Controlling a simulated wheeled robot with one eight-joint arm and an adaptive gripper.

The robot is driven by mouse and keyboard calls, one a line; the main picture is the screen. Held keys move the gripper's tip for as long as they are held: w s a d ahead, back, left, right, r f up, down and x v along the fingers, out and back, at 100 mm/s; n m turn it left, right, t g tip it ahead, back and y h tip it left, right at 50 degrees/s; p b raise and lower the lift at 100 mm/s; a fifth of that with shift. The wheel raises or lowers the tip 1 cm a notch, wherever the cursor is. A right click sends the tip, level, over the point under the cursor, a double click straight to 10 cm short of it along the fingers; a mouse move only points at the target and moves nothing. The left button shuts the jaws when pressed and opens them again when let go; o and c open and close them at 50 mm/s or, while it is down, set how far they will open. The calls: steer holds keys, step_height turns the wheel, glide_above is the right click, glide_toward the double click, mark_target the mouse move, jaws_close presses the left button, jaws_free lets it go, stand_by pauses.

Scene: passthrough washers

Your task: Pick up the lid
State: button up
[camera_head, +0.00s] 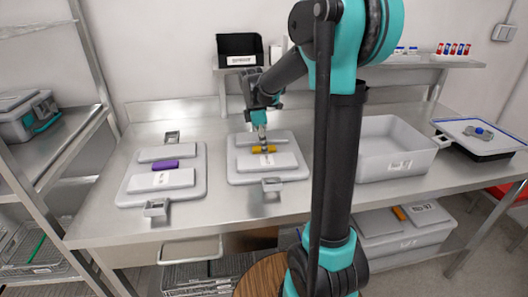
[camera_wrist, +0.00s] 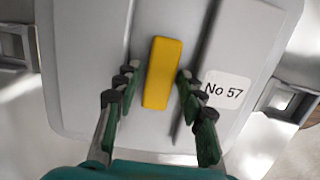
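A grey lid (camera_head: 285,162) lies on the table in the middle, with a yellow handle (camera_head: 263,149) across its centre. In the wrist view the lid (camera_wrist: 95,60) carries a "No 57" label (camera_wrist: 223,90), and the yellow handle (camera_wrist: 162,72) stands upright in the picture. My gripper (camera_wrist: 155,82) is open and empty, with one finger on each side of the handle and gaps between them. In the head view my gripper (camera_head: 263,141) points down over the handle. A second grey lid (camera_head: 140,189) with a purple handle (camera_head: 165,165) lies to the left.
Grey clasps (camera_head: 272,186) stick out at the lid's edges. An open grey bin (camera_head: 390,165) stands to the right, with a blue-white tray (camera_head: 480,135) beyond it. A black box (camera_head: 240,45) sits on the back shelf. Bare table shows between the two lids.

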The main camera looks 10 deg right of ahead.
jaws_close()
steer(key=shift+r, duration=0.1)
stand_by(0.5)
